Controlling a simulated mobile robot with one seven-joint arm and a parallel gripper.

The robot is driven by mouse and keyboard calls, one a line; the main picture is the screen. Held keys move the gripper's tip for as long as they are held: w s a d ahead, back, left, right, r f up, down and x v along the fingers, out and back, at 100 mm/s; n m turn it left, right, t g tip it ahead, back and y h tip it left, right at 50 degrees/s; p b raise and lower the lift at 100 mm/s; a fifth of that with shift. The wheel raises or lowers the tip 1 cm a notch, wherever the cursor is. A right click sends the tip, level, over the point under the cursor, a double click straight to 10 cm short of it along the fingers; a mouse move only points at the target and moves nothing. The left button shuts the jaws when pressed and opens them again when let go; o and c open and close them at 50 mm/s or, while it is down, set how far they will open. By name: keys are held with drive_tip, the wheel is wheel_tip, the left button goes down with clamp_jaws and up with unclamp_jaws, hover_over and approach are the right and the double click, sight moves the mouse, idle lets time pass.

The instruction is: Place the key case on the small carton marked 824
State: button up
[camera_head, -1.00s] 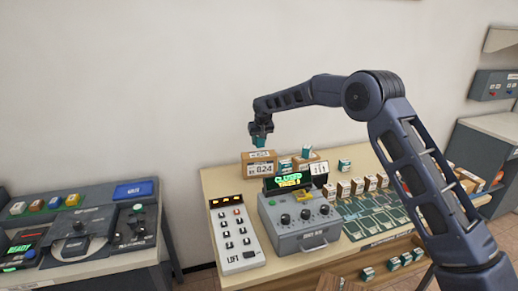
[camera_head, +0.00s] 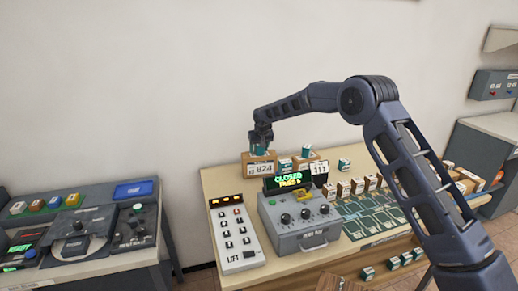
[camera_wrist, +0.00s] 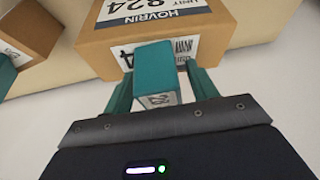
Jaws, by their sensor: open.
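The small carton marked 824 (camera_head: 262,170) is a brown box with a white label at the back left of the table. It fills the top of the wrist view (camera_wrist: 110,40). A teal key case (camera_head: 260,150) is at the carton's top, and it also shows in the wrist view (camera_wrist: 154,62). It looks upright on the carton, but its underside is hidden. My gripper (camera_head: 261,141) is open directly above the carton. Its teal-coloured fingers (camera_wrist: 160,88) stand on either side of the key case, with narrow gaps visible.
Another carton (camera_head: 318,168) with a teal case (camera_head: 306,152) stands just right. A dark sign reading CLOSED (camera_head: 288,182), a grey control box (camera_head: 300,220) and a keypad panel (camera_head: 237,235) stand in front. Several small boxes line the table's right. The wall behind is bare.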

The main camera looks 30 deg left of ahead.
drive_tip(key=v, duration=1.2)
drive_tip(key=shift+r, duration=0.15)
